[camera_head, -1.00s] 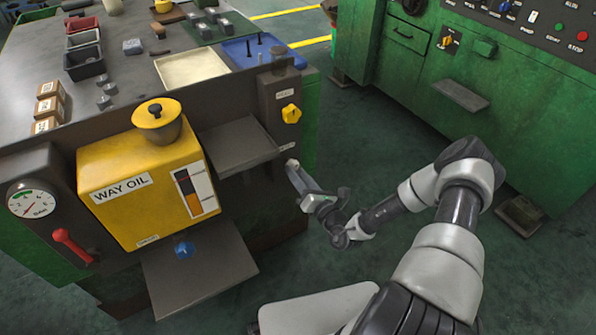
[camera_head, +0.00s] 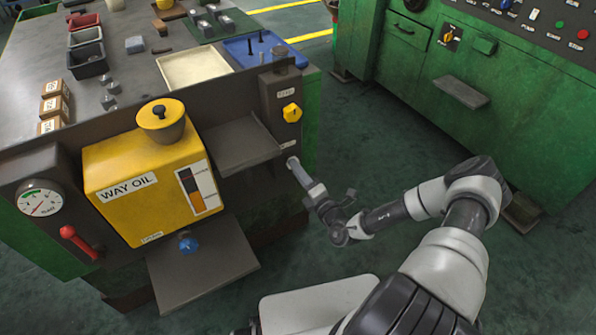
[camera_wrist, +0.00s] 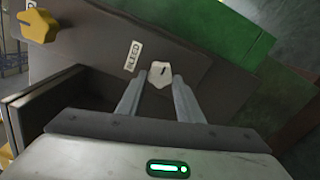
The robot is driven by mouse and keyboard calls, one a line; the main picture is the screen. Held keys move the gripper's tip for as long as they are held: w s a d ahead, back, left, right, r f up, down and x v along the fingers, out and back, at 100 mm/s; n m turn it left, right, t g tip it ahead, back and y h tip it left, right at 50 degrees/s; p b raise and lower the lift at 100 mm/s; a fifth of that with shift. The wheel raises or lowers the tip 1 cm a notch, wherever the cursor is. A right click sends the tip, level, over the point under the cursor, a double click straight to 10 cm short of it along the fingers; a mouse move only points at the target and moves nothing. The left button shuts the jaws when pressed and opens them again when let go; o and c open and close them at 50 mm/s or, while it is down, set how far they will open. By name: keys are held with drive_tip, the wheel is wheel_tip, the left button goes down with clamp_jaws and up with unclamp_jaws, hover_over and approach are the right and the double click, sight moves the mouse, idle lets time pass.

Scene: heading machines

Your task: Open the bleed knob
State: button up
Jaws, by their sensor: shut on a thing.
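The bleed knob (camera_wrist: 160,74) is a small pale knob with a dark mark, on the dark side panel beside a white BLEED label (camera_wrist: 132,56) in the wrist view. My gripper (camera_wrist: 159,84) is shut on it, with one finger on each side. In the head view my gripper (camera_head: 292,163) reaches the lower right edge of the machine, below the shelf's right end. The knob is mostly hidden there by my fingers.
A yellow knob (camera_head: 292,112) sits above on the same panel. A dark shelf (camera_head: 235,145) juts out left of my gripper. The yellow WAY OIL tank (camera_head: 125,215), a blue knob (camera_head: 188,245) and a red lever (camera_head: 78,242) are further left. Open floor lies to the right.

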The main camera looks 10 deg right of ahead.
drive_tip(key=shift+s+f, duration=0.1)
idle(0.3)
drive_tip(key=o, duration=1.1)
drive_tip(key=shift+c, duration=0.2)
drive_tip(key=p+v, duration=0.1)
drive_tip(key=v, duration=1.6)
drive_tip(key=shift+s+p, duration=0.15)
drive_tip(key=shift+p, duration=0.25)
